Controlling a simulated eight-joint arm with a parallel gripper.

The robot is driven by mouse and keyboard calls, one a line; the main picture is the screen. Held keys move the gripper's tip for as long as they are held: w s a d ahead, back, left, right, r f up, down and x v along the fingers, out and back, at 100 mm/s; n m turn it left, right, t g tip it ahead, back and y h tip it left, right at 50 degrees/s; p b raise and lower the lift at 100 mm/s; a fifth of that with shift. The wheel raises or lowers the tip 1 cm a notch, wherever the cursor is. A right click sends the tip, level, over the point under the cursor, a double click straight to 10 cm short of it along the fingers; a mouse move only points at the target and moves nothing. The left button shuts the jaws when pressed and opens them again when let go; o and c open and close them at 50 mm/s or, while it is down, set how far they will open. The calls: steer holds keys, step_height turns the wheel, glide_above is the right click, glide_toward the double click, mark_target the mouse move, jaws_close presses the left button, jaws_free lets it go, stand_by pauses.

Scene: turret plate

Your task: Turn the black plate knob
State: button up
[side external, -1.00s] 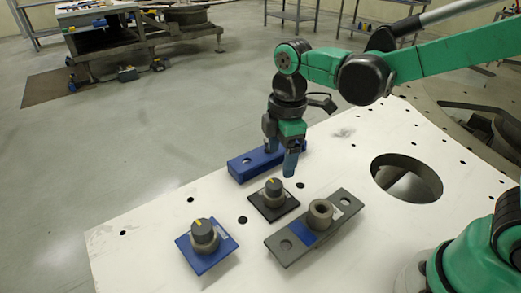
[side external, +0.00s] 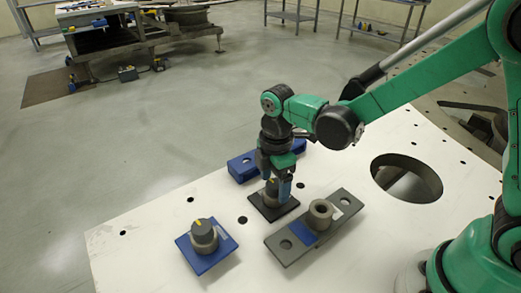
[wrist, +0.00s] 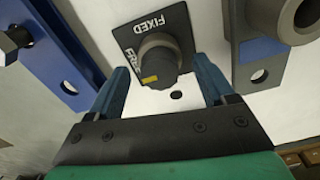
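The black plate (side external: 268,211) lies on the white table, with its dark knob on a round grey base in the middle. In the wrist view the knob (wrist: 160,65) has a yellow mark on its near edge, and the black plate (wrist: 127,32) bears the word FIXED and a second, partly hidden word. My gripper (side external: 277,190) is lowered over the knob and partly hides it in the side view. In the wrist view my gripper (wrist: 161,75) is open, with one blue finger on each side of the knob and visible gaps between.
A blue plate with a similar knob (side external: 203,233) sits at the front left. A grey plate with a hollow cylinder (side external: 320,213) lies close on the right. A blue block (side external: 241,168) is just behind. The table (side external: 150,225) has a large round hole (side external: 407,178) at right.

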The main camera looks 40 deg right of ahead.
jaws_close()
steer(key=shift+m, duration=0.8)
steer(key=m, duration=0.7)
steer(key=shift+m, duration=0.3)
steer(key=m, duration=0.4)
steer(key=shift+m, duration=2.4)
